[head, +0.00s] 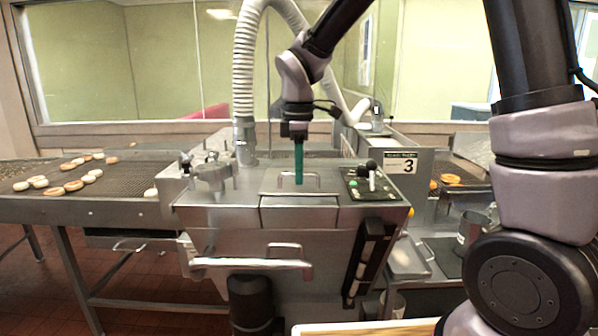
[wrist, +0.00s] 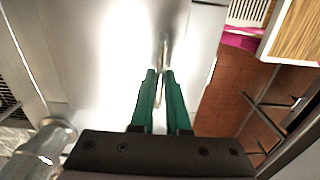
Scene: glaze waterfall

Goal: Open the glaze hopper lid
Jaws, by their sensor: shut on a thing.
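The glaze hopper lid (head: 272,188) is a flat steel panel on top of the hopper (head: 220,202). It looks closed and level, with a thin metal bar handle (head: 315,176) on it. My gripper (head: 299,180) comes down from above, its green fingers at the handle. In the wrist view, the green fingers (wrist: 160,76) are on either side of the handle (wrist: 164,46) and shut on it. Glare washes out much of the lid surface (wrist: 125,40) in that view.
A conveyor with doughnuts (head: 110,203) runs to the left. A clamp-like fitting (head: 213,176) and a white corrugated hose (head: 244,85) stand left of the lid. A control panel with knobs (head: 371,186) is at right. Another handle bar (head: 250,264) crosses the hopper's front.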

